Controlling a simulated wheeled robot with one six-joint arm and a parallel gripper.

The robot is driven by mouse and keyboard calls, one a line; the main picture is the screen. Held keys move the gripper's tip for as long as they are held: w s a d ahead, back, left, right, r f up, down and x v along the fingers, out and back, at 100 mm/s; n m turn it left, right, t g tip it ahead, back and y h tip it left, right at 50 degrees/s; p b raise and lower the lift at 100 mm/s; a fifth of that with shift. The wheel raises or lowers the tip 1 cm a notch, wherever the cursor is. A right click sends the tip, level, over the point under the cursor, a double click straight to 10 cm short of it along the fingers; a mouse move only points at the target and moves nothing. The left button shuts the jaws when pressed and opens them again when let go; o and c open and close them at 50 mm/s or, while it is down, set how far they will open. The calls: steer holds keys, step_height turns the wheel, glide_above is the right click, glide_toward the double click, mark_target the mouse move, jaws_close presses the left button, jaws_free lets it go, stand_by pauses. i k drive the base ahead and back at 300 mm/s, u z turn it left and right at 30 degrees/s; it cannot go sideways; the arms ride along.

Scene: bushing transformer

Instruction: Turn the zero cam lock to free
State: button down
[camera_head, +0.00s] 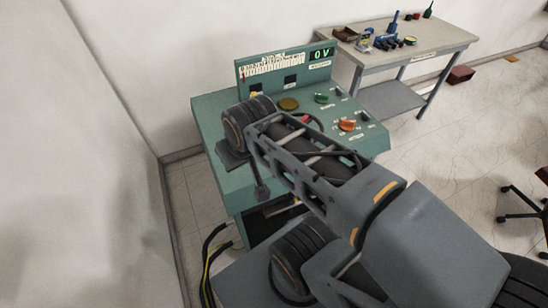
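The green control console (215,125) stands against the wall, with a display reading "0 V" (321,54) on its upright panel. Its sloped top carries a green knob (324,97), an orange knob (347,125), a brown round part (288,104) and a small red part (304,119) close to my arm. I cannot tell which part is the zero cam lock; labels are too small to read, and my arm hides part of the top. My gripper (262,189) points down at the console's left front, apart from the knobs. Its fingers are too unclear to tell open from shut.
A grey workbench (425,44) with small tools and parts stands at the back right. Black and yellow cables (209,262) hang at the console's lower left. A chair base (525,205) is at right. Floor between is clear.

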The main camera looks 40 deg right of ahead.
mark_target(339, 92)
steer(key=z, duration=0.6)
steer(key=k, duration=0.9)
steer(key=z, duration=1.9)
steer(key=i, duration=4.2)
steer(key=u, duration=0.05)
